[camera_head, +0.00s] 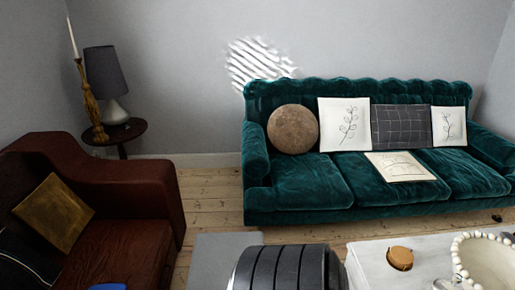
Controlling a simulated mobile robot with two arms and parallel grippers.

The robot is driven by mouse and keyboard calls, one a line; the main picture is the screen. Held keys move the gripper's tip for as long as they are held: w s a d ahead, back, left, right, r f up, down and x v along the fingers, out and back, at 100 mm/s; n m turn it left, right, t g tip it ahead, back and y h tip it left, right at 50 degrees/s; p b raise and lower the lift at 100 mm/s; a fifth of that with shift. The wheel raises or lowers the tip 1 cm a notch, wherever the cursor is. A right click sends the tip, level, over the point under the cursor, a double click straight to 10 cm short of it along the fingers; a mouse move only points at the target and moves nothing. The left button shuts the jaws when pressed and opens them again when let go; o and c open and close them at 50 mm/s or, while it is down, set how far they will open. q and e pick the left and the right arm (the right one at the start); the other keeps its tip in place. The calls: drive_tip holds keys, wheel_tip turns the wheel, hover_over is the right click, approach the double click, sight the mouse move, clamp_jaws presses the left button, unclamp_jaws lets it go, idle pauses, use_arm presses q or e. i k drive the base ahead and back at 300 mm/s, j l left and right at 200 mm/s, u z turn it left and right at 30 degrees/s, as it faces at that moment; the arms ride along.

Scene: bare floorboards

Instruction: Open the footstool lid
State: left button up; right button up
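A dark, rounded, ribbed object (285,268), which looks like the footstool, stands at the bottom centre of the head view. Its lower part is cut off by the bottom edge. Neither my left gripper nor my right gripper can be made out in this view.
A white table (372,268) with a small round brown item (400,258) and a beaded bowl (490,262) is at the lower right. A brown leather armchair (120,235) is at left. A green sofa (300,185) stands behind. Bare floorboards (210,205) lie between.

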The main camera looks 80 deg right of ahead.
sight(215, 255)
drive_tip(key=z, duration=2.05)
